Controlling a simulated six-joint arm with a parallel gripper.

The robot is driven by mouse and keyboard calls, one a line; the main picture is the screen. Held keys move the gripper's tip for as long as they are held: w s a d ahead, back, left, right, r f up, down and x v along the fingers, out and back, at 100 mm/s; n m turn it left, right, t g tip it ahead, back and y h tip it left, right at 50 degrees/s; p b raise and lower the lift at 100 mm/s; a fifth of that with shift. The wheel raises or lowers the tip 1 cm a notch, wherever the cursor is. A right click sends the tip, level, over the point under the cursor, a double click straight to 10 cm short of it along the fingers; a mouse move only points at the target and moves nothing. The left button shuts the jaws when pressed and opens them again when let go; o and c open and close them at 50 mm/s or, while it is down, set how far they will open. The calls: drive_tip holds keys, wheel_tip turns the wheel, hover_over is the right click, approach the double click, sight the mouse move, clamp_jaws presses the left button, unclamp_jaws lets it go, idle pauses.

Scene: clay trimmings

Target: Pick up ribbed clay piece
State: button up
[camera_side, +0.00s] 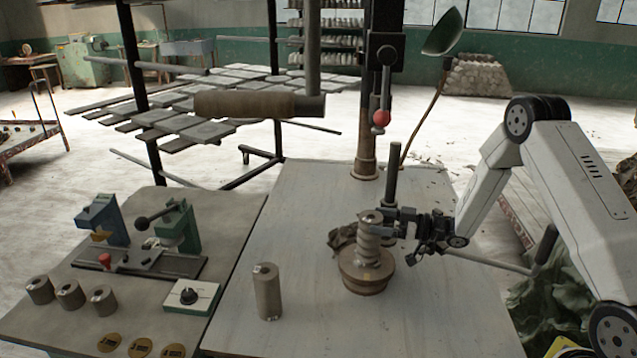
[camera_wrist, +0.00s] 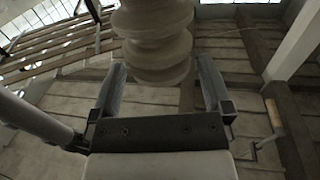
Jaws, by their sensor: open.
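The ribbed clay piece (camera_side: 369,237) stands upright on a round brown base (camera_side: 366,272) on the pale table. It shows large at the top of the wrist view (camera_wrist: 152,40), with its stacked rounded ribs. My gripper (camera_side: 378,222) is at the piece's right side, at the height of its ribs. In the wrist view my gripper (camera_wrist: 160,80) is open, with one finger on each side of the piece's lower ribs. I cannot tell whether either finger touches the clay.
Dark clay trimmings (camera_side: 343,238) lie left of the base. A plain clay cylinder (camera_side: 267,291) stands at the table's front left. A dark vertical post (camera_side: 392,175) rises behind the piece. The left bench holds small cylinders (camera_side: 70,294) and a fixture (camera_side: 140,262).

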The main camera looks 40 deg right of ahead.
drive_tip(key=shift+x, duration=1.35)
clamp_jaws()
